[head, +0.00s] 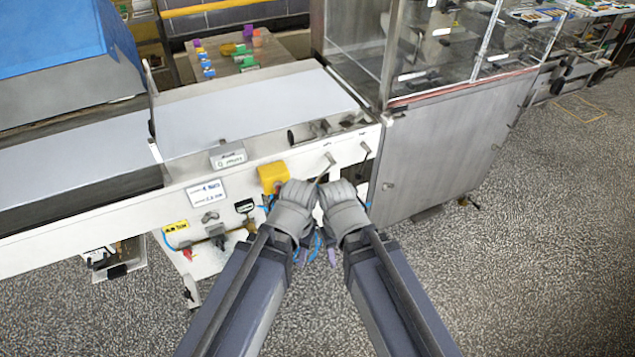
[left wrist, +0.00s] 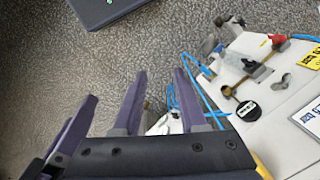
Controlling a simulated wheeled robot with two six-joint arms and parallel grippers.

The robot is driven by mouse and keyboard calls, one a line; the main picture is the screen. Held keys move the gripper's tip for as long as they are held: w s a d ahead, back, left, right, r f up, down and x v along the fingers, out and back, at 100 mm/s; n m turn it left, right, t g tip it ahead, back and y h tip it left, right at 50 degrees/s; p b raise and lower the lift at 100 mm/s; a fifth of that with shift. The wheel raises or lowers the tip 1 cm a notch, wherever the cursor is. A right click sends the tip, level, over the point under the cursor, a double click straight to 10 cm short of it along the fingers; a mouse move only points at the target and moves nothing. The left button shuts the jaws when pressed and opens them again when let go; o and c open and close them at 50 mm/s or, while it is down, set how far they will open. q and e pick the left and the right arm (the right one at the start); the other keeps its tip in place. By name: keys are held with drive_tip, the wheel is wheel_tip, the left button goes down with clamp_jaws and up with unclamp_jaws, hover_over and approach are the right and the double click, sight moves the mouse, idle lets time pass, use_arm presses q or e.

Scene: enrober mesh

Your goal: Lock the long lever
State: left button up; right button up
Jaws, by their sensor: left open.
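On the white machine's front panel, a slim lever (head: 328,159) with a pale rounded end stands just above my grippers, its lower part partly hidden by them. A similar shorter-looking lever (head: 365,148) sits to its right. I cannot tell for certain which is the long lever. My left gripper (head: 301,256) is in front of the panel, below the yellow box, with its purple fingers mostly hidden by its wrist. In the left wrist view its fingers (left wrist: 160,78) are apart with nothing between them. My right gripper (head: 332,257) is close beside it; its opening is hidden.
A yellow box (head: 272,177) juts from the panel. Blue hoses (left wrist: 207,103) and small valves hang low on the panel. A grey metal cabinet (head: 445,150) stands to the right.

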use_arm(q)
drive_tip(key=shift+w, duration=0.35)
drive_tip(key=shift+c, duration=0.7)
drive_tip(key=w+n, duration=0.1)
drive_tip(key=w, duration=0.2)
drive_tip(key=w+d+r+n+t+p, duration=0.1)
drive_tip(key=w, duration=0.2)
drive_tip(key=w+n+t, duration=0.1)
drive_tip(key=w+n, duration=0.1)
drive_tip(key=w, duration=0.1)
drive_tip(key=shift+w+d+r+h, duration=0.2)
drive_tip(key=shift+w+r+h, duration=0.15)
drive_tip(key=shift+w+h, duration=0.05)
drive_tip(key=c, duration=0.4)
drive_tip(key=w+r+n+t, duration=0.1)
drive_tip(key=w+n, duration=0.1)
drive_tip(key=w, duration=0.2)
drive_tip(key=w+r+n+t+p, duration=0.1)
drive_tip(key=w+n, duration=0.1)
drive_tip(key=w, duration=0.2)
drive_tip(key=w+r+n+t+h, duration=0.1)
drive_tip(key=w, duration=0.3)
drive_tip(key=shift+n+t, duration=0.3)
drive_tip(key=shift+n, duration=0.1)
clamp_jaws()
